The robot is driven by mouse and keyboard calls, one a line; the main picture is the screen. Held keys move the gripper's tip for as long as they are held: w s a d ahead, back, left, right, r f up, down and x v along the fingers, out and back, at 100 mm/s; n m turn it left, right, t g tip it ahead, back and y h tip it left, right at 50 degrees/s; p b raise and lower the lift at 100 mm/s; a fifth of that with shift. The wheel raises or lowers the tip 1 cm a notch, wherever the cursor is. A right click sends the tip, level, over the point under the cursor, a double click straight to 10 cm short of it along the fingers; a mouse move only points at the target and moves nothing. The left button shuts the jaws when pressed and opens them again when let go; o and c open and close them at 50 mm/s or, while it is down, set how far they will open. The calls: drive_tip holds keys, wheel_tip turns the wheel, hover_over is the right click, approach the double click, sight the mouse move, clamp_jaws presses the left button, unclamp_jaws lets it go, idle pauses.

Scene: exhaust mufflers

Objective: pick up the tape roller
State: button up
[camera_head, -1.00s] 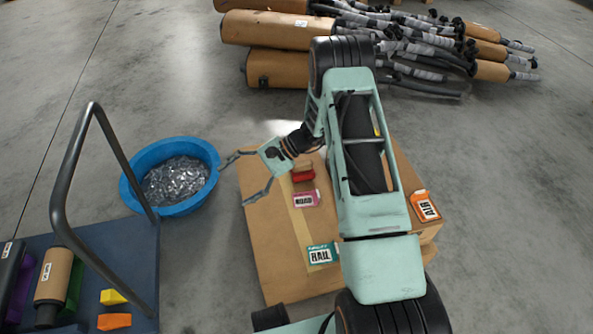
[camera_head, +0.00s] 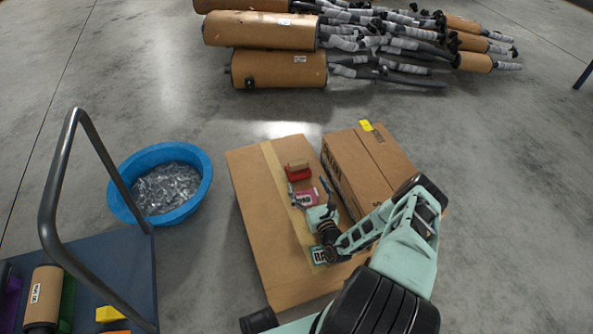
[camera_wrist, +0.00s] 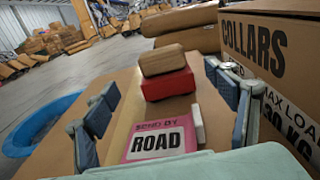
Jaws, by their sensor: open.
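The likely tape roller (camera_head: 298,172) is a red block-like body with a rounded brown piece on top. It stands on the large flat carton (camera_head: 262,230); in the wrist view the red body (camera_wrist: 168,84) and brown top (camera_wrist: 162,60) are straight ahead. My gripper (camera_head: 308,188) is open and empty, low over the carton, on the near side of the roller. Its fingers stand spread left and right in the wrist view (camera_wrist: 163,100). A pink ROAD card (camera_wrist: 160,139) lies between the fingers and nearer than the roller. The roller's far side is hidden.
A taller COLLARS box (camera_head: 355,170) stands close on the right, near my right finger; a yellow item (camera_head: 366,125) lies on it. A RAIL card (camera_head: 318,256) lies near my wrist. A blue tub (camera_head: 207,190) and a cart (camera_head: 130,270) are left. Mufflers (camera_head: 265,68) lie behind.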

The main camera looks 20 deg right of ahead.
sight(299, 166)
drive_tip(key=w+b, duration=0.1)
drive_tip(key=w, duration=0.4)
drive_tip(key=w+b, duration=0.2)
drive_tip(key=w, duration=0.3)
drive_tip(key=shift+w+d+r+b, duration=0.15)
drive_tip(key=shift+w+r+b, duration=0.15)
drive_tip(key=shift+b, duration=0.1)
drive_tip(key=shift+c, duration=0.6)
drive_tip(key=c, duration=1.3)
